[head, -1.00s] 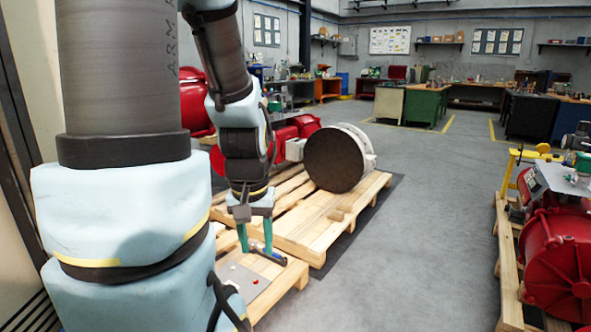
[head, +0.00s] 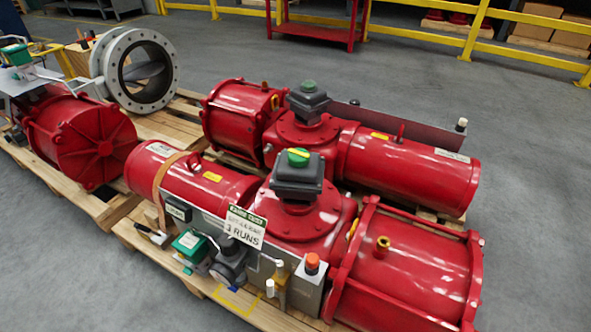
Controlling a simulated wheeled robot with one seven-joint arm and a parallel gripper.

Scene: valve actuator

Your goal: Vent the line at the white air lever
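A red valve actuator (head: 300,210) lies on a wooden pallet in the front middle, with a grey control panel along its near side. On the panel's right part, a small brass valve (head: 280,285) carries a thin pale lever (head: 270,258) and a white piece (head: 270,288) low on its left. These may be the white air lever, but they are too small to be sure. The lever's exact angle cannot be told. My gripper and arm are out of view.
Beside the brass valve stands a grey box with an orange-red knob (head: 312,263). Left of it are a round dark regulator (head: 228,262), a green-topped box (head: 190,243) and a tag (head: 246,227). A second red actuator (head: 410,170) lies behind. Grey floor (head: 530,240) is clear at right.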

